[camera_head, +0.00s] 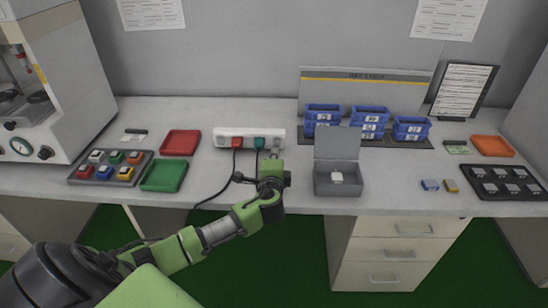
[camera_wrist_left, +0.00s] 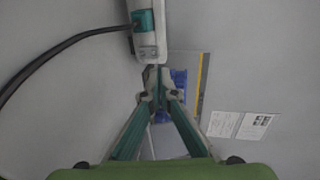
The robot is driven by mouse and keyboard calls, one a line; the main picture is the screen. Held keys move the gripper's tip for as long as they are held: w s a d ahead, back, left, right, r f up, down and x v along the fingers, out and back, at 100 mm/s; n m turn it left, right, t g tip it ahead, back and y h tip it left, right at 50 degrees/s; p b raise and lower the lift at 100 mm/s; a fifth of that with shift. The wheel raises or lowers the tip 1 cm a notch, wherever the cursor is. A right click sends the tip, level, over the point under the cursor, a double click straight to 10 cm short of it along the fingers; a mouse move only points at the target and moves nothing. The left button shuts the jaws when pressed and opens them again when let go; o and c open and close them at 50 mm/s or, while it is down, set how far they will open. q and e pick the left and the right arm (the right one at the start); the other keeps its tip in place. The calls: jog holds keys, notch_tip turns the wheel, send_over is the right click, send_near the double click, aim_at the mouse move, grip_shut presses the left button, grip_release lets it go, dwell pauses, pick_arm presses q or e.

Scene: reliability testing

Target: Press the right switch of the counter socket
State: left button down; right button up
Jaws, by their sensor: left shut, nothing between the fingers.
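The counter socket (camera_head: 248,131) is a white strip on the counter by the back wall. A red plug (camera_head: 236,142) and a teal plug (camera_head: 259,143) sit in it, and a greyish part is at its right end. My left gripper (camera_head: 275,156) is shut and empty, right in front of that right end. In the left wrist view, the shut fingertips (camera_wrist_left: 157,76) lie just below the end of the socket (camera_wrist_left: 148,52), with the teal plug (camera_wrist_left: 143,21) above. Whether they touch it I cannot tell. The right switch itself is not clearly visible. My right gripper is not in view.
A grey open-lidded box (camera_head: 338,184) stands right of my left gripper. Black cables run from the plugs. Red (camera_head: 180,142) and green (camera_head: 164,175) trays lie to the left, beside a tray of coloured blocks (camera_head: 110,181). Blue bins (camera_head: 369,122) stand at the back right.

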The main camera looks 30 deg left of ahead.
pick_arm(q)
jog(key=v, duration=0.3)
jog(key=shift+r, duration=0.3)
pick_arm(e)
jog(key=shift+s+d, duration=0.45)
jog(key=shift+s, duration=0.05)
